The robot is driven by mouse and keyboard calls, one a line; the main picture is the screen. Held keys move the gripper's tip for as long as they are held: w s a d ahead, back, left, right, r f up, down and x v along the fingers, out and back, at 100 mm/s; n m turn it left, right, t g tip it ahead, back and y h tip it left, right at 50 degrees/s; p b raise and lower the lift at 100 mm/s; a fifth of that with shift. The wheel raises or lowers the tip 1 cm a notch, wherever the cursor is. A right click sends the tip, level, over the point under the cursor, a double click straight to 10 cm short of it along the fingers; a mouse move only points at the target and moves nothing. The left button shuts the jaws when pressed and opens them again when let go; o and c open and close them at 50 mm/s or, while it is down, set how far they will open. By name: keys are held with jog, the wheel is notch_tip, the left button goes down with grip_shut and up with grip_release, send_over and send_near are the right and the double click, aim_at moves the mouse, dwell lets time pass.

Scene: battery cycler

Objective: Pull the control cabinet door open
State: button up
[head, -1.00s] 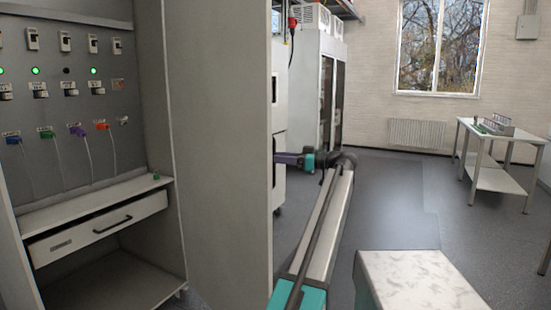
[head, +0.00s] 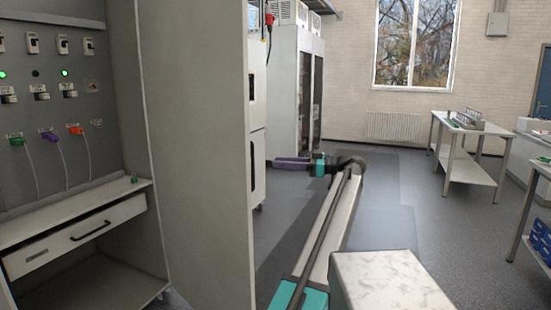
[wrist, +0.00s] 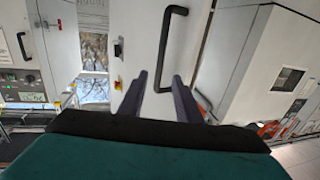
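The grey control cabinet (head: 55,195) stands open on the left of the head view, its switches and drawer showing. A tall grey panel (head: 195,150), seemingly its door swung out, stands to the right of the opening. My gripper (head: 275,163) is to the right of the panel's edge, fingers pointing left, empty and apart from it in the picture. In the wrist view my two purple fingers (wrist: 161,95) are spread in front of a pale grey door (wrist: 140,50) with a black bar handle (wrist: 170,50). I cannot tell whether this door is the same panel.
White cabinets (head: 290,90) stand behind my gripper. A white marble-patterned block (head: 385,285) is at the lower front. A white table (head: 475,130) with a rack stands at the right rear. Grey floor (head: 395,205) lies open between them.

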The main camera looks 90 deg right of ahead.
jog(key=shift+p+v, duration=1.35)
jog(key=shift+v, duration=0.15)
jog(key=shift+c, duration=0.3)
